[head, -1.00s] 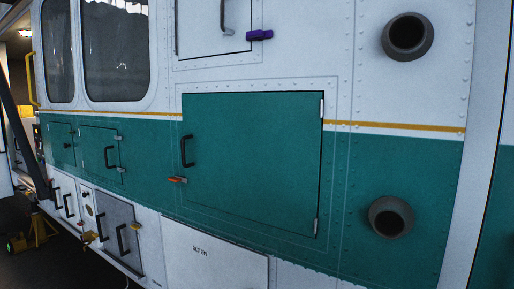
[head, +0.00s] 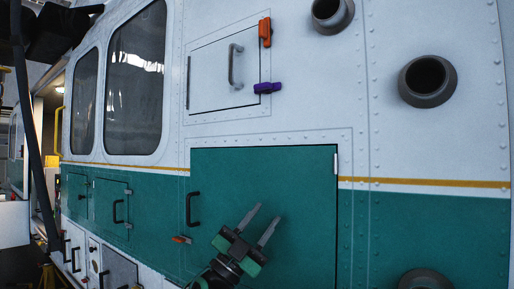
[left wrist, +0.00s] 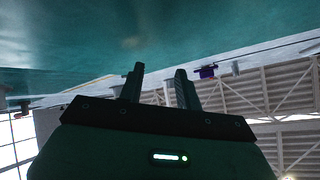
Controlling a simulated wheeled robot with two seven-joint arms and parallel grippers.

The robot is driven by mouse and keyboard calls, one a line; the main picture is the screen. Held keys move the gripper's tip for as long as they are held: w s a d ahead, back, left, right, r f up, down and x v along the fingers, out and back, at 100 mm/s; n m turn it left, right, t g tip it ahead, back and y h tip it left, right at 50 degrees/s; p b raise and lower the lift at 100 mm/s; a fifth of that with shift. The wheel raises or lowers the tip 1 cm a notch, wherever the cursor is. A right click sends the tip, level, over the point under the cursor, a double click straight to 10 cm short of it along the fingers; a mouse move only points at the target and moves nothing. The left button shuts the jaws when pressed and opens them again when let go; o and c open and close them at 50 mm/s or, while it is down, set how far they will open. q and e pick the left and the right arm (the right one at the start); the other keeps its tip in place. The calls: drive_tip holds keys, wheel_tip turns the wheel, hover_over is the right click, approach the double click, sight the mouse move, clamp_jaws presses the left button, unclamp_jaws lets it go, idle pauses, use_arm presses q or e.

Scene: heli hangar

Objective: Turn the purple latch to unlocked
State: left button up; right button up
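The purple latch (head: 267,88) sits at the lower right edge of a small white door (head: 222,75) in the head view and lies roughly horizontal. It also shows in the left wrist view as a small purple piece (left wrist: 206,72), right of the fingers. My left gripper (head: 259,219) is in front of the green door, below the purple latch and apart from it. Its two fingers are spread, with nothing between them. In the left wrist view the fingers (left wrist: 160,85) also stand apart and empty. My right gripper is not in view.
An orange latch (head: 265,32) stands upright above the purple one on the same door. The white door has a dark handle (head: 235,66). The large green door (head: 290,185) has a black handle (head: 193,208) and an orange latch (head: 181,239). Round ports (head: 428,80) protrude at the right.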

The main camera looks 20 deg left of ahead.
use_arm(q)
drive_tip(key=s+r+m+g+h, duration=0.25)
drive_tip(key=r+m+g, duration=0.9)
drive_tip(key=r, duration=0.65)
drive_tip(key=n+t+y+p, duration=0.4)
drive_tip(key=t+y+p, duration=0.15)
drive_tip(key=y, duration=0.35)
approach(259, 86)
drive_tip(key=shift+g, duration=0.5)
drive_tip(key=x, duration=0.5)
drive_tip(key=r+x, duration=0.1)
drive_tip(key=x, duration=0.2)
drive_tip(key=shift+w+a, duration=0.15)
drive_tip(key=shift+w+d+f, duration=0.15)
drive_tip(key=shift+w+d, duration=0.25)
drive_tip(key=shift+w, duration=0.05)
clamp_jaws()
